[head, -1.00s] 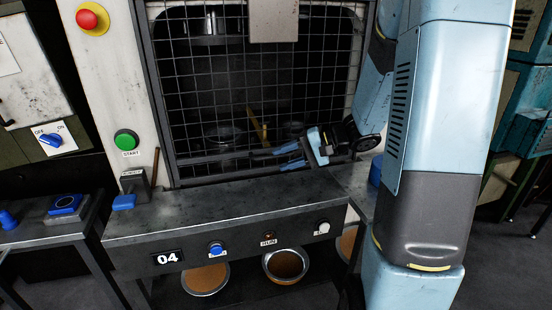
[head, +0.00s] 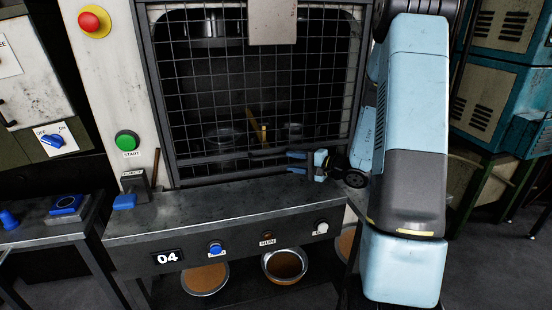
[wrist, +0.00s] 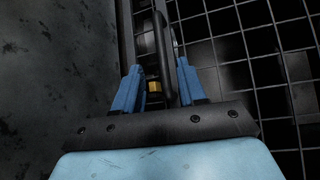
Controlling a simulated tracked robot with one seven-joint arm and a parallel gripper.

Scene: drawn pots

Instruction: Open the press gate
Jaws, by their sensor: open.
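The press gate (head: 200,95) is a dark wire-mesh panel in a dark frame. In the head view it covers the press opening and is down, its lower rail just above the grey ledge. My gripper (head: 287,162) is at the gate's lower right, fingers pointing left along the rail. In the wrist view the two blue fingers of my gripper (wrist: 157,85) are apart, with a dark bar (wrist: 161,40) running between them. I cannot tell whether either finger touches it. The mesh also fills the right of the wrist view (wrist: 245,50).
The ledge (head: 220,205) runs below the gate. A green START button (head: 127,141), a red button (head: 92,20) and a blue-tipped lever (head: 125,201) are on the left. Bowls (head: 285,265) sit beneath the ledge. Behind the mesh are a yellow stick (head: 262,132) and dim vessels.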

